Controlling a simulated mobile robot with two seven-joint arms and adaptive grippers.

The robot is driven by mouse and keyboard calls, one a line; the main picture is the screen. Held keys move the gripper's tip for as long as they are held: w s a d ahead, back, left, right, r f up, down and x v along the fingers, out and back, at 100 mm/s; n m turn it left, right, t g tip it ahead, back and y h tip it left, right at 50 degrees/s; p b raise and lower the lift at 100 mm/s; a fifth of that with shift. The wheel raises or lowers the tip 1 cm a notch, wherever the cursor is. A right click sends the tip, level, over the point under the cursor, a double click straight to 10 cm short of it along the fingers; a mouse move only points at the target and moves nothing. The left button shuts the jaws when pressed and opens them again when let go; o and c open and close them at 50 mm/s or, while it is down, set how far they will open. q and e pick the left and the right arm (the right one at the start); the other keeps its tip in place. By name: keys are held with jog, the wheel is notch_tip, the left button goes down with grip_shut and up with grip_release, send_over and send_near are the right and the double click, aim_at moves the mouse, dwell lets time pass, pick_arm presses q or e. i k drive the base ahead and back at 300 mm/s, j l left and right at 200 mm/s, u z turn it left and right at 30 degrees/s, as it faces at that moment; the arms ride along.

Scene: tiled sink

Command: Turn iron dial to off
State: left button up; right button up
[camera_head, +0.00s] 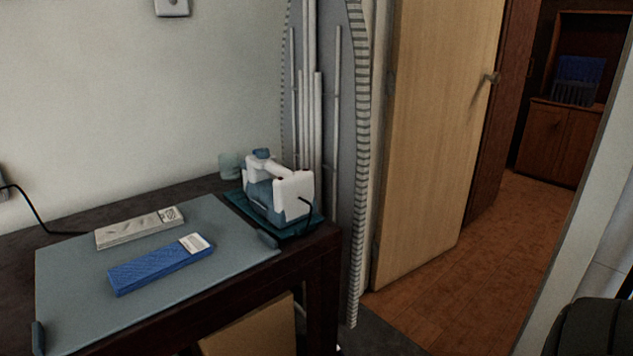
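A white and blue-grey iron (278,192) stands at the right end of the dark table, on a dark teal base (240,206). A small blue part (261,154) shows on top of it. I cannot make out which part is the dial or how it is set. A dark cord hangs at the iron's right side. Neither of my grippers is in the camera_head view.
A grey mat (75,280) covers much of the table (325,240), with a blue box (160,264) and a pale box (138,228) on it. A folded ironing board (357,150) leans behind the iron. A wooden door (435,130) stands right. Brown floor (460,290) is open there.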

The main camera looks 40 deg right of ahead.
aim_at(263, 153)
jog(key=z, duration=0.95)
jog(key=k+l+z, duration=0.1)
jog(key=z, duration=0.35)
